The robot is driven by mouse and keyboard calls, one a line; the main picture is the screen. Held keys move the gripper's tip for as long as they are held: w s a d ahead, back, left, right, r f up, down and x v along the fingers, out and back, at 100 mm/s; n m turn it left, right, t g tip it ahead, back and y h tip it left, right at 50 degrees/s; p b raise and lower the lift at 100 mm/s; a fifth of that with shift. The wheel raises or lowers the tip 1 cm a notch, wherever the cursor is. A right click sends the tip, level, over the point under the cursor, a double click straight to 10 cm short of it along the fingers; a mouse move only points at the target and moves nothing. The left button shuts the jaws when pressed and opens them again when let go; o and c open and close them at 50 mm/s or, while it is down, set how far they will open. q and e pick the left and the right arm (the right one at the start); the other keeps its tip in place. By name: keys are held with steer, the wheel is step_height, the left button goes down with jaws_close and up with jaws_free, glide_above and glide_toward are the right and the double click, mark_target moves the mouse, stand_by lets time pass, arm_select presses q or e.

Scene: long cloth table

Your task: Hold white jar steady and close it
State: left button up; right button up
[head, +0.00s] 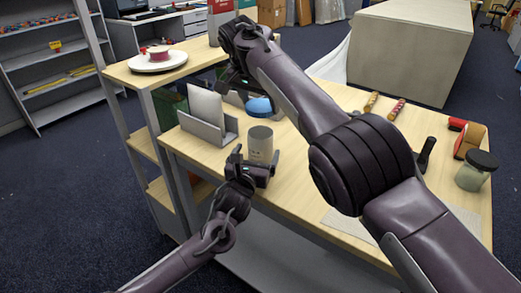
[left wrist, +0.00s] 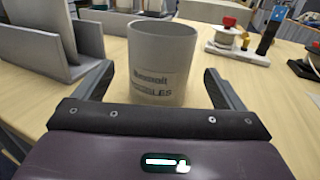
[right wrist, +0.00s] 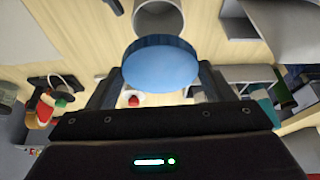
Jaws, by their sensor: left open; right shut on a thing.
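The white jar (head: 260,147) stands upright on the table, looking pale grey, with dark printed lettering in the left wrist view (left wrist: 163,60). Its open mouth shows in the right wrist view (right wrist: 158,16). My left gripper (head: 257,166) is open, with its fingers on either side of the jar's near side; I cannot tell whether they touch it. My right gripper (right wrist: 160,75) is shut on a round blue lid (right wrist: 160,62). In the head view the lid (head: 259,107) is above the table, behind the jar and apart from it.
A grey holder (head: 208,130) with an upright panel stands close left of the jar. My right arm crosses above the table. A dark-lidded jar (head: 475,172) and a red-and-tan block (head: 469,141) are at the right. Bare wood lies right of the white jar.

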mark_target(263, 138)
arm_select(q)
steer(key=shift+x, duration=3.05)
steer(key=c, duration=1.5)
arm_select(e)
steer(key=shift+a+f, duration=0.1)
steer(key=shift+f, duration=2.4)
